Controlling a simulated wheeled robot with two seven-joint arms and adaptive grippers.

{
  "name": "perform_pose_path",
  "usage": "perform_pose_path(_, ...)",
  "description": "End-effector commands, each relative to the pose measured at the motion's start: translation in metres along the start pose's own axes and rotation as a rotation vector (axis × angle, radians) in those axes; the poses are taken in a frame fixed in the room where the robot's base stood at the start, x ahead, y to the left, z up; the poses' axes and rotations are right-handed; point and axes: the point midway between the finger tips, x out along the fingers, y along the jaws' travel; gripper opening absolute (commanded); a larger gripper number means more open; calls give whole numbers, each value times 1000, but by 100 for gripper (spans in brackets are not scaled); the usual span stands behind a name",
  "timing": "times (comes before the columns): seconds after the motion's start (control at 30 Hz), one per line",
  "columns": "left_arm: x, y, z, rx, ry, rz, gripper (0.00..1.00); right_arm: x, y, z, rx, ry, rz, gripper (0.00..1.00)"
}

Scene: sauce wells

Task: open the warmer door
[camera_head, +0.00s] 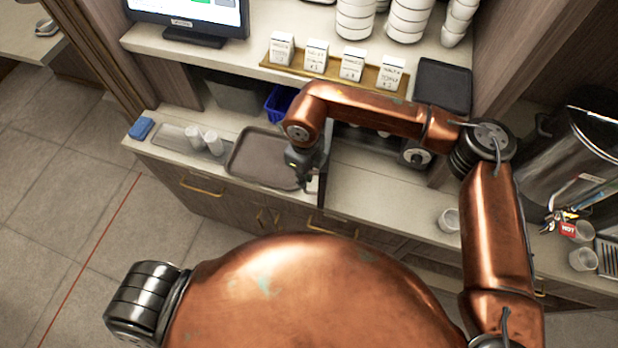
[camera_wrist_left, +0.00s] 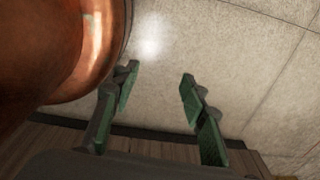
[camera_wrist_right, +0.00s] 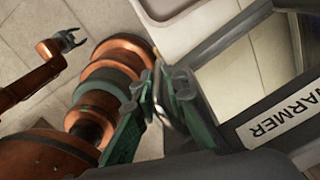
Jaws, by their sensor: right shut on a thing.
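The warmer (camera_head: 413,157) sits on the counter under the shelf, with a knob at its right; my right arm partly covers it. Its door (camera_head: 323,185) stands swung out, nearly edge-on, toward the counter's front. The door's frame carries a WARMER label (camera_wrist_right: 268,127) in the right wrist view. My right gripper (camera_head: 302,180) is at the door's outer end. The right wrist view shows its green fingers (camera_wrist_right: 163,98) shut on the pale door handle (camera_wrist_right: 161,112). My left gripper (camera_wrist_left: 155,88) is open and empty over the floor, outside the head view.
A brown tray (camera_head: 250,162) lies left of the door, with white cups (camera_head: 203,140) and a blue sponge (camera_head: 141,128) farther left. A cup (camera_head: 449,219) stands right of the warmer, near a metal urn (camera_head: 575,150). The counter before the warmer is clear.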

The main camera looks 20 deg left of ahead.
Motion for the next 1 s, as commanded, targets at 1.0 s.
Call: perform_pose_path(1.0,0,-1,-9,1,12,-1,40,-13,0,0,0,-1,-1,26)
